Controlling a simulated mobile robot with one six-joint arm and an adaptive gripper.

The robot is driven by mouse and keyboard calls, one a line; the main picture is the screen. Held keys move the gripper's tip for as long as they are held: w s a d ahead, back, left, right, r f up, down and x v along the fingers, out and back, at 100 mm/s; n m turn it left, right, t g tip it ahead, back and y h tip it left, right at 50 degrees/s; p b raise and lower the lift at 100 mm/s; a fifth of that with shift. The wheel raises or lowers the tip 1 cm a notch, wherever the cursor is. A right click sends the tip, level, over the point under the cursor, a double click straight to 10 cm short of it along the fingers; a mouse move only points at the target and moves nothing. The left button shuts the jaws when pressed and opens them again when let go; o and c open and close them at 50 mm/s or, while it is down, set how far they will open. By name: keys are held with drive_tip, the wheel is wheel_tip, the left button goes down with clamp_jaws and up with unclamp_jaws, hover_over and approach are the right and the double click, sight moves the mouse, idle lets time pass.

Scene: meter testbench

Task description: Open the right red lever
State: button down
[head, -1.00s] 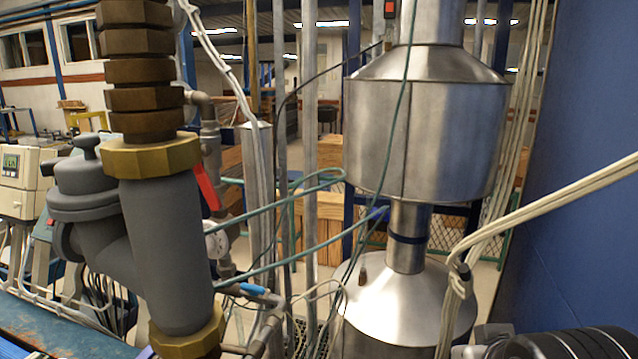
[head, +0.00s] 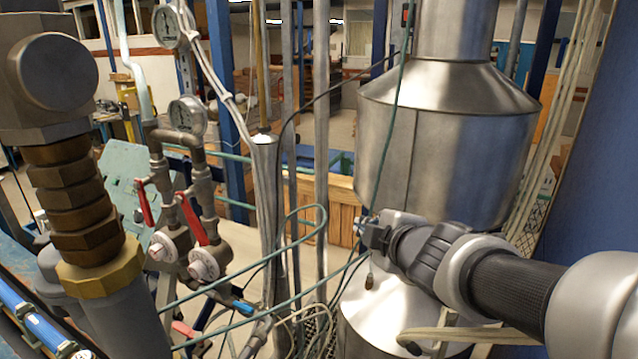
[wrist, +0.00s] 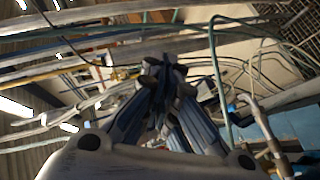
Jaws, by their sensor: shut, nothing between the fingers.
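The right red lever (head: 191,218) hangs down, slanting, on the right of two vertical pipes in the head view. The left red lever (head: 144,202) hangs on the pipe beside it. My gripper (head: 362,229) is in front of the steel tank, well to the right of both levers and apart from them. In the wrist view my gripper's fingers (wrist: 163,75) are together with nothing between them. I cannot make out the red levers in the wrist view.
Pressure gauges (head: 187,116) top the lever pipes. Green hoses (head: 262,250) and thin upright poles (head: 322,120) stand between the levers and my gripper. A steel tank (head: 440,150) is behind my arm. A brass-collared pipe (head: 95,268) stands at left.

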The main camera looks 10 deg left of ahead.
drive_tip(key=a+r+n+g+y+p, duration=0.35)
drive_tip(key=a+n, duration=0.35)
drive_tip(key=a, duration=0.4)
drive_tip(key=n+g+y+p, duration=0.4)
drive_tip(key=n+g+p, duration=0.1)
drive_tip(key=n+p, duration=0.15)
approach(192, 220)
drive_tip(key=a+f, duration=0.5)
drive_tip(key=f, duration=0.1)
drive_tip(key=shift+w+d+r+b, duration=0.2)
drive_tip(key=shift+d+b, duration=0.05)
drive_tip(key=shift+b, duration=0.15)
